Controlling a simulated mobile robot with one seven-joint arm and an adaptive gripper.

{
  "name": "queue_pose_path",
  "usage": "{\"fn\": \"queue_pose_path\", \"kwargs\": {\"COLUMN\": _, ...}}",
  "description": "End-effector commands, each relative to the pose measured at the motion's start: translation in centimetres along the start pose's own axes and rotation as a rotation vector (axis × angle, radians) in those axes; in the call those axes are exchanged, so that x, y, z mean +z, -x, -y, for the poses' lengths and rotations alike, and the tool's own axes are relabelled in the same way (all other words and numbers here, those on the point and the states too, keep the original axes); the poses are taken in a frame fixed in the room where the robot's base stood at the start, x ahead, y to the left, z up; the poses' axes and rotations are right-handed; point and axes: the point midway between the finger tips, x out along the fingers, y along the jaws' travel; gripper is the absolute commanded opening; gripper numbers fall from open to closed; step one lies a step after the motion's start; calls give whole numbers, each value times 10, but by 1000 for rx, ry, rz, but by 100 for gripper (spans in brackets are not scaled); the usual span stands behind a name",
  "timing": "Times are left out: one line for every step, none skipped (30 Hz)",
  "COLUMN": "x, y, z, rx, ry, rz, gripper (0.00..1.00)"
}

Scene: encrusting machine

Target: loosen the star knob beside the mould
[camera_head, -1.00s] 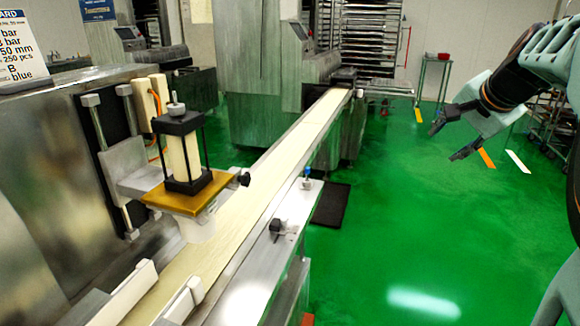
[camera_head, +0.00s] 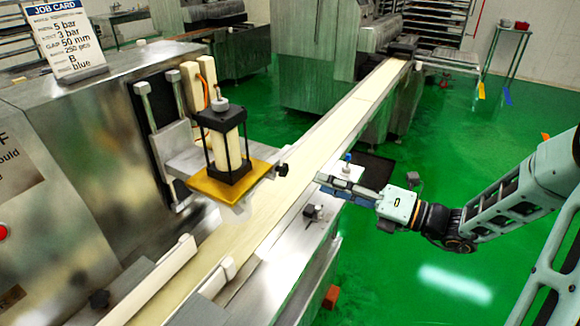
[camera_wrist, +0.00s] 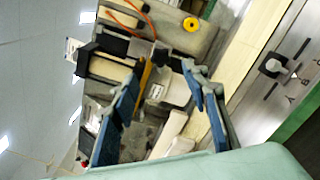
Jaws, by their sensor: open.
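The mould (camera_head: 227,150) is a pale block in a black frame on a gold plate (camera_head: 226,190), over the conveyor at left centre. The black star knob (camera_head: 282,169) sticks out beside it at the plate's right corner. In the wrist view a dark shape that looks like the knob (camera_wrist: 160,53) lies just beyond the fingertips, near the plate's edge. My gripper (camera_head: 335,186) is right of the knob, clear of it, pointing left over the conveyor's near rail. Its blue-padded fingers are spread with nothing between them, as the wrist view also shows (camera_wrist: 163,76).
The conveyor belt (camera_head: 327,124) runs away to the upper right. A job card (camera_head: 66,42) stands on the machine. Green floor is open at right.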

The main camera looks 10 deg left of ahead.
Motion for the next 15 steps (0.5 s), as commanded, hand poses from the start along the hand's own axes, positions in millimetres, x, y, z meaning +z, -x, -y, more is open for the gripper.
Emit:
{"fn": "queue_pose_path", "kwargs": {"x": -1, "y": -8, "z": 0, "rx": 4, "ry": 0, "rz": -3, "gripper": 42}}
{"fn": "queue_pose_path", "kwargs": {"x": -2, "y": -12, "z": 0, "rx": 4, "ry": 1, "rz": -3, "gripper": 42}}
{"fn": "queue_pose_path", "kwargs": {"x": -2, "y": -19, "z": 0, "rx": 3, "ry": 2, "rz": -5, "gripper": 42}}
{"fn": "queue_pose_path", "kwargs": {"x": -2, "y": -25, "z": 0, "rx": 3, "ry": 2, "rz": -5, "gripper": 42}}
{"fn": "queue_pose_path", "kwargs": {"x": -2, "y": -30, "z": 0, "rx": 4, "ry": 3, "rz": -5, "gripper": 42}}
{"fn": "queue_pose_path", "kwargs": {"x": -2, "y": -39, "z": 0, "rx": 3, "ry": 4, "rz": -6, "gripper": 42}}
{"fn": "queue_pose_path", "kwargs": {"x": -3, "y": -45, "z": 0, "rx": 3, "ry": 4, "rz": -6, "gripper": 42}}
{"fn": "queue_pose_path", "kwargs": {"x": -3, "y": -51, "z": 0, "rx": 4, "ry": 3, "rz": -7, "gripper": 42}}
{"fn": "queue_pose_path", "kwargs": {"x": -2, "y": -58, "z": 1, "rx": 2, "ry": 4, "rz": -6, "gripper": 42}}
{"fn": "queue_pose_path", "kwargs": {"x": -3, "y": -64, "z": 1, "rx": 2, "ry": 4, "rz": -7, "gripper": 42}}
{"fn": "queue_pose_path", "kwargs": {"x": -3, "y": -69, "z": 0, "rx": 3, "ry": 4, "rz": -7, "gripper": 42}}
{"fn": "queue_pose_path", "kwargs": {"x": -2, "y": -75, "z": 0, "rx": 2, "ry": 5, "rz": -6, "gripper": 42}}
{"fn": "queue_pose_path", "kwargs": {"x": -2, "y": -80, "z": 1, "rx": 1, "ry": 5, "rz": -6, "gripper": 42}}
{"fn": "queue_pose_path", "kwargs": {"x": -2, "y": -84, "z": 1, "rx": 1, "ry": 6, "rz": -6, "gripper": 42}}
{"fn": "queue_pose_path", "kwargs": {"x": -2, "y": -88, "z": 1, "rx": 0, "ry": 5, "rz": -5, "gripper": 42}}
